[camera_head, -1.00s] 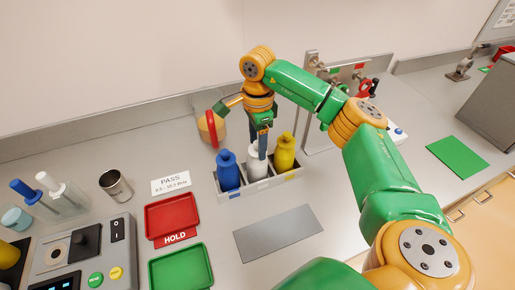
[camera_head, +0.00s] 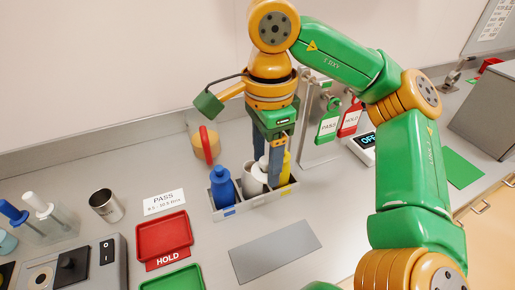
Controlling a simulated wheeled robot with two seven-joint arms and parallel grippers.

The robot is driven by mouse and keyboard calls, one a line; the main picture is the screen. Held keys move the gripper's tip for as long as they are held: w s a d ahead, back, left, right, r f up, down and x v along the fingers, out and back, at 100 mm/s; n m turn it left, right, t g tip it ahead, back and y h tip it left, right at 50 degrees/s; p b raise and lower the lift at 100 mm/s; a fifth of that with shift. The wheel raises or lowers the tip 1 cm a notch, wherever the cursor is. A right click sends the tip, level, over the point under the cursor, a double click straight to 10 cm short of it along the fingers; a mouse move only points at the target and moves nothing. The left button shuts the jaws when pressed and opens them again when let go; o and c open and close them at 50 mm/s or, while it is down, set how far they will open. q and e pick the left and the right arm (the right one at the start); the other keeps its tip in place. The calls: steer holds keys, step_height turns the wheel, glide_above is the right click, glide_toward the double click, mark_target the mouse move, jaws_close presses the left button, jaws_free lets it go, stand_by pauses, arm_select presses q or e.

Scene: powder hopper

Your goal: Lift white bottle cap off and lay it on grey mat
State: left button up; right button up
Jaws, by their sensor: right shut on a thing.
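The white bottle (camera_head: 252,183) stands in the middle slot of the grey rack (camera_head: 248,207), between the blue bottle (camera_head: 222,188) and the yellow bottle (camera_head: 286,168). My right gripper (camera_head: 266,168) points down over the white bottle and is shut on the white cap (camera_head: 263,163). The cap shows as a small white piece between the fingers, close above the bottle's right side; a finger partly hides it, and I cannot tell if it is clear of the bottle. The grey mat (camera_head: 275,250) lies flat and empty in front of the rack. My left gripper is out of view.
A red tray (camera_head: 162,234) and a green tray (camera_head: 172,279) lie left of the mat. A jug with a red handle (camera_head: 207,147) stands behind the rack. A stand with PASS and HOLD tags (camera_head: 328,122) is behind right.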

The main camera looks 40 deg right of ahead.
steer(key=shift+s+a+r, duration=0.2)
steer(key=shift+s+r, duration=0.1)
steer(key=shift+s, duration=0.15)
steer(key=shift+s+a+r, duration=0.1)
steer(key=shift+s+r, duration=0.05)
steer(key=shift+r, duration=0.05)
step_height(320, 180, up, 3)
steer(key=p, duration=0.4)
steer(key=shift+r, duration=0.15)
